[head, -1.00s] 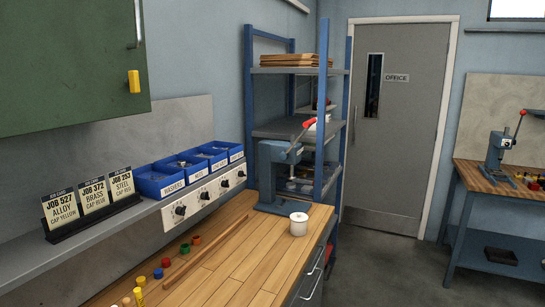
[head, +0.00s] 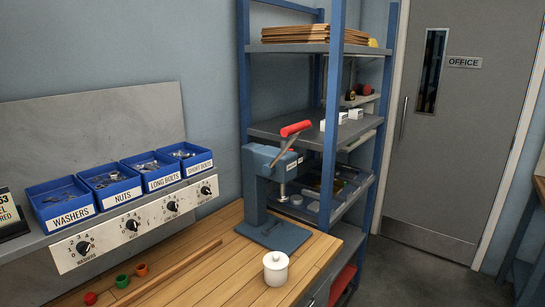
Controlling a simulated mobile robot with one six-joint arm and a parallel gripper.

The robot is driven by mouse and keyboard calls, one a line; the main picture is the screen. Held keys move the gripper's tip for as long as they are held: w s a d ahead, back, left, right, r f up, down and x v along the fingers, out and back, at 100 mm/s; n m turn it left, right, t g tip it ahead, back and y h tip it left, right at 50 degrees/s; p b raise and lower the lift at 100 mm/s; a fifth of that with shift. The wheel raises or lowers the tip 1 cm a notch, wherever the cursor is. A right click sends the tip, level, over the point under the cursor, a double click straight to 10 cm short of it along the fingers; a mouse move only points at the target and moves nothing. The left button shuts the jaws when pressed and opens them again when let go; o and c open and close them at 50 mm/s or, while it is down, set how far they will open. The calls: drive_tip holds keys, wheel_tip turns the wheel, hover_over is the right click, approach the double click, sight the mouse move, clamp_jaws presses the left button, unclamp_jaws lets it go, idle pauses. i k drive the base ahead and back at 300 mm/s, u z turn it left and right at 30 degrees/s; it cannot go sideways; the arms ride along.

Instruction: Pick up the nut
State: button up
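A blue bin labelled NUTS (head: 110,183) stands on the grey ledge, between the WASHERS bin (head: 62,203) and the LONG BOLTS bin (head: 153,172). Small grey metal parts lie in the NUTS bin, too small to tell apart. I cannot make out a single nut. My gripper is not in view.
A SHORT BOLTS bin (head: 187,160) ends the row, above a panel with dials (head: 135,224). On the wooden bench (head: 215,275) stand a blue press (head: 275,180) with a red handle, a white lidded pot (head: 276,268) and small coloured caps (head: 122,281). A shelf rack (head: 330,45) stands behind.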

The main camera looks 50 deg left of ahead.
sight(114, 175)
drive_tip(key=i, duration=0.9)
drive_tip(key=z, duration=0.05)
drive_tip(key=k, duration=0.1)
drive_tip(key=u, duration=3.3)
drive_tip(key=i, duration=0.95)
drive_tip(key=u, duration=0.05)
